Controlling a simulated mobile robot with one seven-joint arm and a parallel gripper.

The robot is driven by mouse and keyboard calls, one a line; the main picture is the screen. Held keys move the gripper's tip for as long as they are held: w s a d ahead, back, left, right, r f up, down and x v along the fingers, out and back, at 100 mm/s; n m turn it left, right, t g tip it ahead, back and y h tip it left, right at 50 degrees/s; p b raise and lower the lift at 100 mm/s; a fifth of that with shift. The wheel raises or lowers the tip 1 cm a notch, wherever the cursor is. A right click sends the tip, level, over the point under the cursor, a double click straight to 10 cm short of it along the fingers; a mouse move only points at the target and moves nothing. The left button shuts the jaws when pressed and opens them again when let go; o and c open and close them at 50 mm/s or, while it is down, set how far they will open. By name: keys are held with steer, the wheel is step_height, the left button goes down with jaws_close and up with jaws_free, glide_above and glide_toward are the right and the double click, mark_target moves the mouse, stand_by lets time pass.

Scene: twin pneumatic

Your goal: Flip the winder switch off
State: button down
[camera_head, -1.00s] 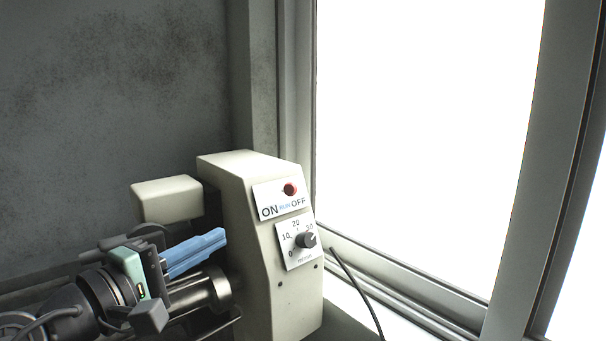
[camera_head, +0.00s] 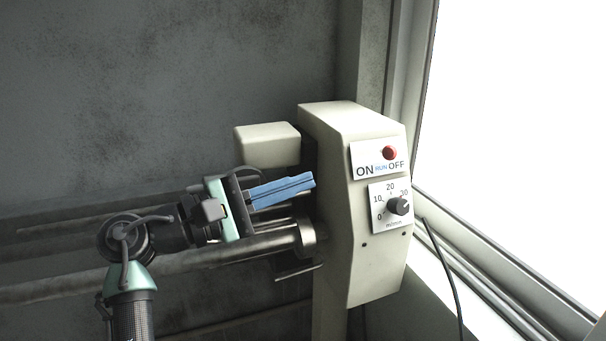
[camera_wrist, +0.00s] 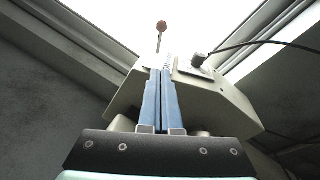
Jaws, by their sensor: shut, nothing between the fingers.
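The winder switch is a red knob (camera_head: 390,153) on a white ON/RUN/OFF plate (camera_head: 362,173), high on the front of the cream winder housing (camera_head: 368,270). The knob sits toward the OFF side of the plate. In the wrist view the red knob (camera_wrist: 162,26) stands out on a thin stem beyond the fingertips. My gripper (camera_head: 312,181), with blue fingers, is shut and empty. In the head view its tips are left of the housing's front face and a little lower than the knob. In the wrist view the fingers (camera_wrist: 161,72) point toward the knob, apparently apart from it.
A black speed dial (camera_head: 399,206) is below the switch plate. Metal rollers (camera_head: 240,247) run left from the housing under my gripper. A cream block (camera_head: 268,145) is behind it. A dark cable (camera_head: 448,265) hangs at right by the bright window (camera_head: 520,110).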

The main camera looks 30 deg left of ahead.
mark_target(386, 150)
steer(key=w+d+r+p, duration=0.2)
steer(key=w+d+p, duration=0.3)
steer(key=w+d, duration=0.2)
steer(key=shift+w, duration=0.35)
steer(key=shift+r, duration=0.1)
